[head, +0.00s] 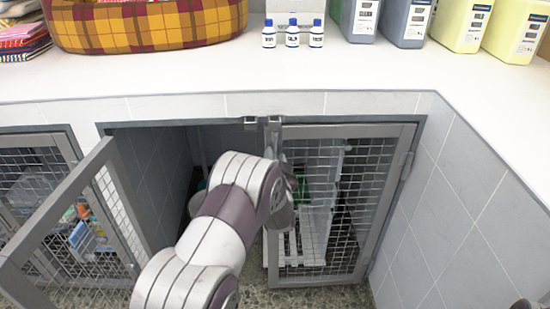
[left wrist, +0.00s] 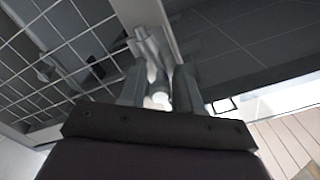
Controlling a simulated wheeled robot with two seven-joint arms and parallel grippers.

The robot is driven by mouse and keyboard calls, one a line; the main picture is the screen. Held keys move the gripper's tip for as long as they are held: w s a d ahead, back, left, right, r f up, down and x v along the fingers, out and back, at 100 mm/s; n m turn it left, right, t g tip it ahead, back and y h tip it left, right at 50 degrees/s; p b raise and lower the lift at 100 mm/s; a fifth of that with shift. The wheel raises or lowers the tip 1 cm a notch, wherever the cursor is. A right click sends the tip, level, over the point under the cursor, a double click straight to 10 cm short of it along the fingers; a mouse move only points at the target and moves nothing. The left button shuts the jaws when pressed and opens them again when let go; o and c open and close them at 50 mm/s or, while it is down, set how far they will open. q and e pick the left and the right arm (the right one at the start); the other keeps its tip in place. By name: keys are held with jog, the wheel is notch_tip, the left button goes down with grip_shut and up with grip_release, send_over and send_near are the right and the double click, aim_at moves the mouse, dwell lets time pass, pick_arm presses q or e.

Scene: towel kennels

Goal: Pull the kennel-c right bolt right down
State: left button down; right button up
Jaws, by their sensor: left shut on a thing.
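The right-hand mesh door (head: 362,131) of the kennel under the counter is closed. A grey metal bolt (head: 273,138) stands upright at the top of its left edge, partly hidden by my gripper. My left gripper (head: 285,178) is at this edge, with its arm coming up from below. In the left wrist view the two fingers (left wrist: 159,88) are shut on the bolt (left wrist: 148,48), whose knob shows between them. The bolt's lower part is hidden in the head view.
The left mesh door (head: 65,220) stands swung open, leaving a dark opening beside my arm. Small bottles (head: 292,34), large jugs (head: 407,20) and a plaid pet bed (head: 145,22) stand on the white counter (head: 200,72). White slatted things lie behind the closed door.

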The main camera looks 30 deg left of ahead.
pick_arm(q)
jog(key=c, duration=1)
grip_release()
jog(key=shift+f, duration=0.2)
jog(key=shift+s+d+r, duration=0.1)
jog(key=shift+s+d, duration=0.15)
jog(key=shift+s, duration=0.1)
jog(key=p+v, duration=0.1)
jog(key=v, duration=1.1)
jog(key=shift+a+p, duration=0.15)
jog(key=shift+p, duration=0.25)
